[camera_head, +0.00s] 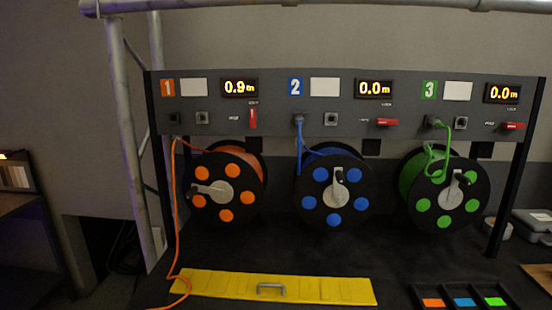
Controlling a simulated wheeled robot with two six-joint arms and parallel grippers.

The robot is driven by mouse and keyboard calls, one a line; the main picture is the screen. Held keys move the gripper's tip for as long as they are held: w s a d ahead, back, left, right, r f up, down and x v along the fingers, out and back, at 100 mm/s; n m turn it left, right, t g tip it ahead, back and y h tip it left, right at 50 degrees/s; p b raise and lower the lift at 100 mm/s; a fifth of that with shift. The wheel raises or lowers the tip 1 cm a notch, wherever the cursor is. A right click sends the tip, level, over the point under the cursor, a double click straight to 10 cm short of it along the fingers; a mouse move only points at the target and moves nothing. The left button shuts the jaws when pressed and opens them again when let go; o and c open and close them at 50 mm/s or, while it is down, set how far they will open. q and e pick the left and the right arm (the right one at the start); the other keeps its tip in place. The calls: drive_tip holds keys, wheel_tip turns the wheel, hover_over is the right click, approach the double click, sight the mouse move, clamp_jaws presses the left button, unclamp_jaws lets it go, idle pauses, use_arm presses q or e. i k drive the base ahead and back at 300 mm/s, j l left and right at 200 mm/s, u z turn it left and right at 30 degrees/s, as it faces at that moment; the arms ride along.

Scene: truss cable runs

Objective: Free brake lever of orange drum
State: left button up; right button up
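The orange drum (226,188) is a black reel with orange dots and a crank handle, hanging under panel section 1 at the left. Its red brake lever (253,118) stands upright on the panel, above and right of the drum. Small labels sit above and left of the lever, too small to read surely. The display (240,87) of section 1 reads about 0.9 m. An orange cable (175,220) runs from the panel's left down to the table. Neither of my grippers shows in the head view.
The blue drum (333,189) and green drum (443,188) hang to the right. Their red levers (386,122) (513,126) lie level; both displays read 0.0 m. A yellow cable ramp (330,290) with a grey handle lies in front. A tray with coloured pieces (464,301) is at front right.

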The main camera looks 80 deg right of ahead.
sight(253, 118)
drive_tip(key=i+l+z, duration=0.1)
drive_tip(key=i+z, duration=0.7)
drive_tip(key=z, duration=1.85)
